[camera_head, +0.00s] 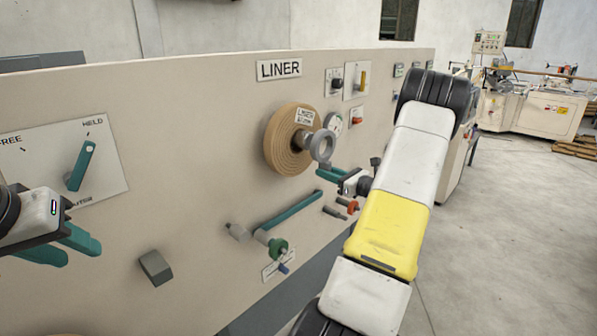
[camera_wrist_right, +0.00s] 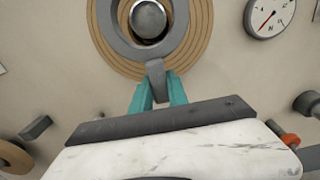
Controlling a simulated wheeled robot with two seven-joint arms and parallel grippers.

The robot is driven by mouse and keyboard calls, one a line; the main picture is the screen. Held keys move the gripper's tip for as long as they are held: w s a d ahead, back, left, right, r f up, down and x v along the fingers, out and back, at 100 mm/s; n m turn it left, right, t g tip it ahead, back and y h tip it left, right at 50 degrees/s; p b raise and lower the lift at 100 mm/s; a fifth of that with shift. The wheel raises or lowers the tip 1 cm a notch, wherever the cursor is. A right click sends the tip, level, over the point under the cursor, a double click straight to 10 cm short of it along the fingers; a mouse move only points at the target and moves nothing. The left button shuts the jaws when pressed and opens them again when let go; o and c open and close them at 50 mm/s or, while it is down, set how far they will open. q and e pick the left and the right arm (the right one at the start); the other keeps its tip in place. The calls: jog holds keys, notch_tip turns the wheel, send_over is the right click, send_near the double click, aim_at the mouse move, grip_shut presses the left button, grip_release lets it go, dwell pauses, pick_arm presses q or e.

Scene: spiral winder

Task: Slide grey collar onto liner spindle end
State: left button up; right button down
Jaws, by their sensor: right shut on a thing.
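The grey collar (camera_head: 321,146) is a ring with a short tab, held upright in front of the tan liner roll (camera_head: 279,142). My right gripper (camera_head: 328,176) is shut on the collar's tab, which shows between its teal fingers (camera_wrist_right: 157,90) in the right wrist view. There the round metal liner spindle end (camera_wrist_right: 148,18) shows inside the opening of the collar (camera_wrist_right: 119,38), with a dark gap below it. I cannot tell whether the end passes through the ring. My left gripper (camera_head: 70,247) is empty, its teal fingers apart, at the far left.
The beige panel carries a LINER label (camera_head: 279,68), a gauge (camera_wrist_right: 270,15) and a teal lever (camera_head: 290,208) with a green knob below the roll. A teal selector handle (camera_head: 81,166) is near my left gripper. The floor at the right is largely clear.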

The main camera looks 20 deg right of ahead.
aim_at(300, 162)
jog(key=shift+x, duration=4.05)
jog(key=shift+w+a+f, duration=0.1)
jog(key=shift+w, duration=0.15)
jog(key=c, duration=0.7)
grip_release()
jog(key=shift+s, duration=0.1)
jog(key=shift+v, duration=3.95)
